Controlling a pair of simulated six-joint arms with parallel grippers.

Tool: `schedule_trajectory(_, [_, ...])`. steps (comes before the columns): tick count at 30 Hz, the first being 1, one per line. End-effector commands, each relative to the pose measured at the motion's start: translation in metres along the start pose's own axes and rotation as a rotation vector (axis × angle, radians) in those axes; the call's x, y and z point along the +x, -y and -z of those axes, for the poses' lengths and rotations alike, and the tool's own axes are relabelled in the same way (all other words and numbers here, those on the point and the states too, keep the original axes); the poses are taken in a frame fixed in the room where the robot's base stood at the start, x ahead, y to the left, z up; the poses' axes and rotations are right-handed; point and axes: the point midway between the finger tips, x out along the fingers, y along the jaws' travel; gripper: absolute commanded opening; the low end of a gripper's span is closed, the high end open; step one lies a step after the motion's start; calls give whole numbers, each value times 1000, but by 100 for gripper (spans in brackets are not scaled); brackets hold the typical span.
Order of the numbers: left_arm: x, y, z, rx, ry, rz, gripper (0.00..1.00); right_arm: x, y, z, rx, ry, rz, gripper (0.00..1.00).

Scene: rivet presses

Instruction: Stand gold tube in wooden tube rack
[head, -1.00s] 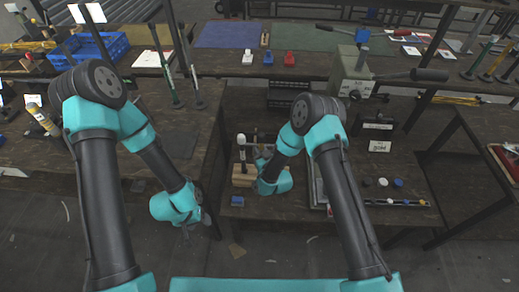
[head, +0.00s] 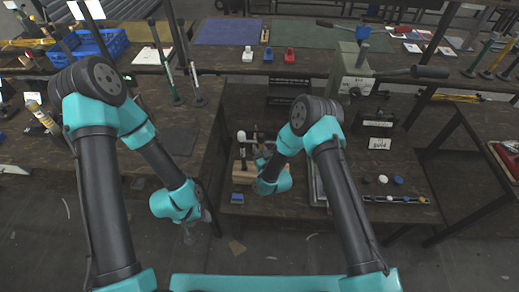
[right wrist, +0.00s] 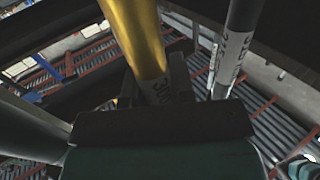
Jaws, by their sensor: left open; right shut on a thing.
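The gold tube (right wrist: 138,35) rises from between the fingers of my right gripper (right wrist: 158,92) in the right wrist view. In the head view this right gripper (head: 262,160) is beside the wooden tube rack (head: 243,177), largely hidden by its own arm; I cannot tell whether the tube's lower end is in a hole. A tube with a white top (head: 241,136) stands at the rack. A grey tube with printed marks (right wrist: 236,45) is right of the gold one in the wrist view. My left gripper (head: 190,232) hangs open over the floor gap, away from the rack.
A small blue block (head: 239,197) lies in front of the rack. Several caps (head: 382,179) lie on the lower bench. The dark bench left of the gap has bare room.

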Motion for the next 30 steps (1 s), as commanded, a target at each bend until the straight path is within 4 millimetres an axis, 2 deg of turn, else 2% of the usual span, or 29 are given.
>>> schedule_trajectory(13, [0,0,0,0,0,0,60,0,0,-9,0,-1,0,0])
schedule_trajectory(14, [0,0,0,0,0,0,60,0,0,-8,0,-1,0,24])
schedule_trajectory(21, [0,0,0,0,0,0,60,0,0,-8,0,0,0,48])
schedule_trajectory(23, [0,0,0,0,0,0,60,0,0,-8,0,0,0,52])
schedule_trajectory(30, [0,0,0,0,0,0,60,-1,0,-9,0,1,0,52])
